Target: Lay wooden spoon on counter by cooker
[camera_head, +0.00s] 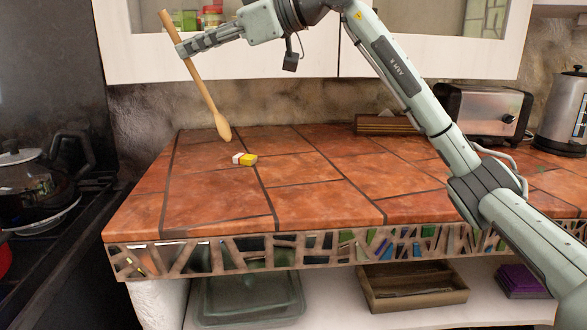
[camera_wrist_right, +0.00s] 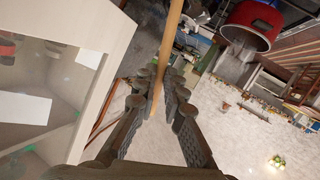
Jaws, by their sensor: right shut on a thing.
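The wooden spoon (camera_head: 203,92) hangs nearly upright in the head view, tilted with its bowl down and to the right. My right gripper (camera_head: 184,50) is shut on its handle near the upper end. The handle also shows between the fingers in the right wrist view (camera_wrist_right: 170,45). The bowl is over the far left part of the tiled counter (camera_head: 320,190); I cannot tell whether it touches the tiles. The cooker (camera_head: 75,215) is at the left, beside the counter's left end. My left gripper is not in view.
A small yellow and white block (camera_head: 245,159) lies on the counter near the spoon's bowl. A pot (camera_head: 30,180) stands on the cooker. A toaster (camera_head: 482,112) and a kettle (camera_head: 563,112) stand at the right. Wall cabinets (camera_head: 400,50) hang above. The front left tiles are clear.

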